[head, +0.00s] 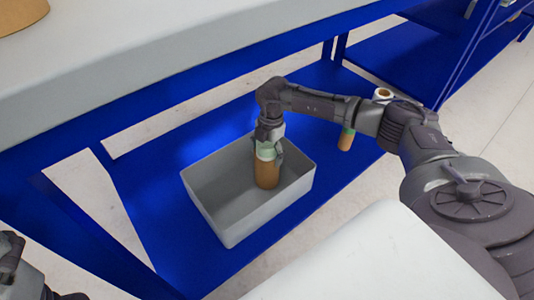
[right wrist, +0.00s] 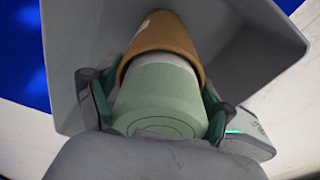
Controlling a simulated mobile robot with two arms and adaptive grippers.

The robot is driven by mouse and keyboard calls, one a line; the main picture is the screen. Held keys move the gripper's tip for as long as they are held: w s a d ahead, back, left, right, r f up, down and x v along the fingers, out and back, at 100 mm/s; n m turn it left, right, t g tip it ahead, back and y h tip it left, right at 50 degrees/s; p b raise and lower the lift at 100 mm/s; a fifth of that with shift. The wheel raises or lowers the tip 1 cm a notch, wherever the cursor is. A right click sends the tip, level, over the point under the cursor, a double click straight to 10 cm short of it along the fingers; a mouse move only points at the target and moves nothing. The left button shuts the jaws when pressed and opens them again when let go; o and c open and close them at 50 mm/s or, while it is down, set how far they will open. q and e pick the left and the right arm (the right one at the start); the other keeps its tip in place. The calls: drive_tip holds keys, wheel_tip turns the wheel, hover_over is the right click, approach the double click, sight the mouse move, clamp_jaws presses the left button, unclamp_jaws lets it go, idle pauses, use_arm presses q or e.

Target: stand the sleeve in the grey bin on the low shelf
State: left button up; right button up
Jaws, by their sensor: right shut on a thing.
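The brown sleeve (head: 267,174) is upright inside the grey bin (head: 222,222), with a pale green foam plug (right wrist: 158,92) in its upper end. The bin stands on the blue low shelf (head: 160,215). My right gripper (head: 268,146) points down into the bin and is shut on the plug and sleeve; its fingers lie on both sides in the right wrist view (right wrist: 152,92). I cannot tell whether the sleeve's base touches the bin floor. Part of my left gripper (head: 12,252) shows at the lower left edge; its jaws are not clear.
Another brown and green cylinder (head: 346,139) stands on the shelf behind my right arm, with a white-rimmed brown roll (head: 384,93) near it. The white tabletop (head: 150,75) overhangs the shelf. The shelf is bare left of the bin.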

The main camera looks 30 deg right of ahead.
drive_tip(key=shift+f, duration=0.1)
drive_tip(key=o, duration=1.4)
drive_tip(key=shift+o, duration=0.2)
